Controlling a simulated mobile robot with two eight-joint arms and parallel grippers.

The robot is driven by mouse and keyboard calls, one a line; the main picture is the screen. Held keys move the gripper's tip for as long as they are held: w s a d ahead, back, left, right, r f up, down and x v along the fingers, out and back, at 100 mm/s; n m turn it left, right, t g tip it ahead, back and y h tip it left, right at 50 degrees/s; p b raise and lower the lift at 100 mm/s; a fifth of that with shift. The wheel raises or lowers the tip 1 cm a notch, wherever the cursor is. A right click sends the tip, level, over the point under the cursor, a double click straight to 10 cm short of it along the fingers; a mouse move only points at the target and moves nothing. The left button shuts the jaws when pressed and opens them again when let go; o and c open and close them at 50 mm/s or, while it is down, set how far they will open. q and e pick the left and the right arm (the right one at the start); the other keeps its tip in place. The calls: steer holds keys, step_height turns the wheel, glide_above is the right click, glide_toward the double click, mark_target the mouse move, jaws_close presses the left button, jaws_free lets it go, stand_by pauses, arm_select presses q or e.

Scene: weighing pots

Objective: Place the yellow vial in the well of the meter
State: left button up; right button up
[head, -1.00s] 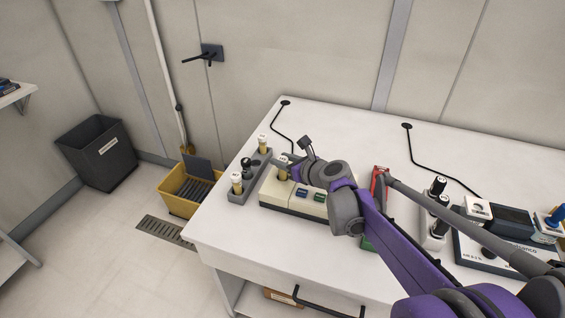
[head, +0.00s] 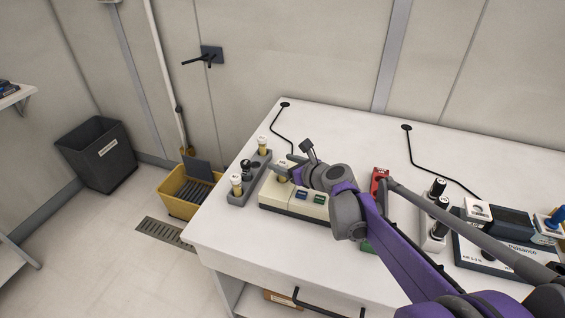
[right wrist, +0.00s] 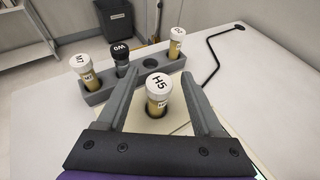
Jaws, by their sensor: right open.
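The yellow vial (right wrist: 158,98), with a white cap marked H5, stands upright in the dark-rimmed well of the cream meter (right wrist: 130,118). In the head view the vial (head: 283,170) shows at the left part of the meter (head: 309,206), partly behind my gripper. My right gripper (right wrist: 155,77) is open, with one finger on each side of the vial and a gap visible on both sides. In the head view the right gripper (head: 291,168) is low over the meter. The vial's lower end is hidden in the well. My left gripper is not in view.
A grey rack (head: 242,194) left of the meter holds two yellow vials and a black-capped one; one hole (right wrist: 152,65) is empty. A red object (head: 378,180), a rack of black-capped vials (head: 434,238) and a dark device (head: 500,250) stand to the right.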

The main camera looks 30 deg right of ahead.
steer(key=p+v, duration=0.2)
steer(key=v, duration=0.9)
steer(key=s+a+f+n+g, duration=0.1)
steer(key=s+a+f+n, duration=0.1)
steer(key=a+n, duration=0.2)
steer(key=s+a+f+n+g+y, duration=0.1)
steer(key=s+a+f+n+g, duration=0.1)
steer(key=a+n, duration=0.3)
steer(key=s+a+f+n+g, duration=0.2)
steer(key=s+a+f+n, duration=0.2)
steer(key=n, duration=0.2)
steer(key=shift+s+a+f+n, duration=0.15)
steer(key=shift+s+a+n, duration=0.1)
steer(key=shift+n, duration=0.15)
steer(key=s+a+f+n+g+h, duration=0.1)
steer(key=s+f+n, duration=0.2)
steer(key=s+n, duration=0.3)
steer(key=s+a+f+n+g+h, duration=0.1)
steer(key=s+f+n, duration=0.3)
steer(key=n, duration=0.8)
steer(key=shift+s+a+n+g+h, duration=0.3)
steer(key=shift+s+a+n+g, duration=0.1)
steer(key=shift+s+g, duration=0.45)
steer(key=shift+d+f, duration=0.1)
